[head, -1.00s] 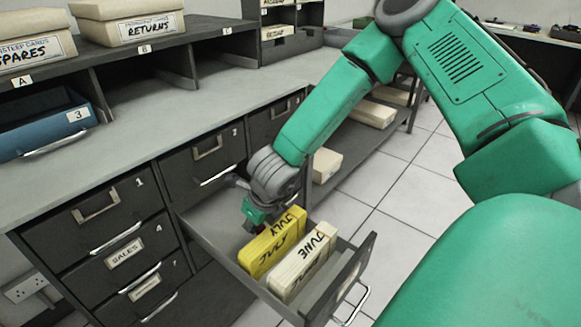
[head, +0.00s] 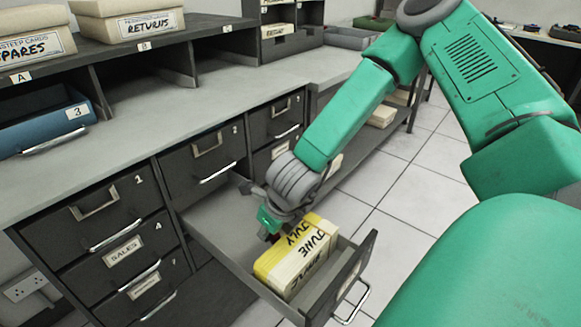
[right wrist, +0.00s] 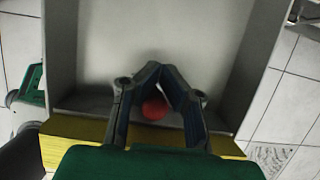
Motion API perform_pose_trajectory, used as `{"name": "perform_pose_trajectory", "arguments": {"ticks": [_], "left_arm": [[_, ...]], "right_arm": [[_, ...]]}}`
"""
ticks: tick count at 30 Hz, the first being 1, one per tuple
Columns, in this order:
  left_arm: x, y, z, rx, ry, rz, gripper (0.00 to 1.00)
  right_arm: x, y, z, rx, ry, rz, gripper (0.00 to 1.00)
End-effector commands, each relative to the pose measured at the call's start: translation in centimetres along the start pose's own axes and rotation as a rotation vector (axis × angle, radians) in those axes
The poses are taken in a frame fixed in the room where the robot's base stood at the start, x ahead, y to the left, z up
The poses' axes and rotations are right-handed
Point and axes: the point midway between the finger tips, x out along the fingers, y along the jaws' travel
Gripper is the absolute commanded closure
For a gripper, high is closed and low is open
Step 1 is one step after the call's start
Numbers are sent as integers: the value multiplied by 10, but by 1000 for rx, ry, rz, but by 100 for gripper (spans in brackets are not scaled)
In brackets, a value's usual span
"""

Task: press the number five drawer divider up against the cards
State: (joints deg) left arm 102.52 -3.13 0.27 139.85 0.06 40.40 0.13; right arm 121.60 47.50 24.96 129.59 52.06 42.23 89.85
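The number five drawer (head: 215,240) is pulled out of the cabinet. Near its front stand yellow July cards (head: 265,268) and cream June cards (head: 305,265), packed against each other. My right gripper (head: 268,232) reaches down into the drawer just behind the yellow cards. In the right wrist view its fingertips (right wrist: 160,70) meet, and a red knob (right wrist: 155,108) shows between the fingers. A dark grey strip (right wrist: 85,104) beside the yellow cards (right wrist: 75,135) looks like the divider; most of it is hidden.
Closed drawers (head: 122,250) flank the open one. The grey counter (head: 130,130) above holds a blue number 3 drawer (head: 40,122) and shelves with card boxes (head: 130,22). The drawer's rear floor (right wrist: 160,35) is clear.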

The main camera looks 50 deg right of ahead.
Motion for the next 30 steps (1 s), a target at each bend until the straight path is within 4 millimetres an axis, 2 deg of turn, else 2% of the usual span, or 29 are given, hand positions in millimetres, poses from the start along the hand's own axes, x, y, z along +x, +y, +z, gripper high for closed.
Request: {"name": "perform_pose_trajectory", "arguments": {"ticks": [30], "left_arm": [[4, 0, 0, 0, 0, 0, 100]], "right_arm": [[-14, 0, -42, 1, 4, -1, 100]]}}
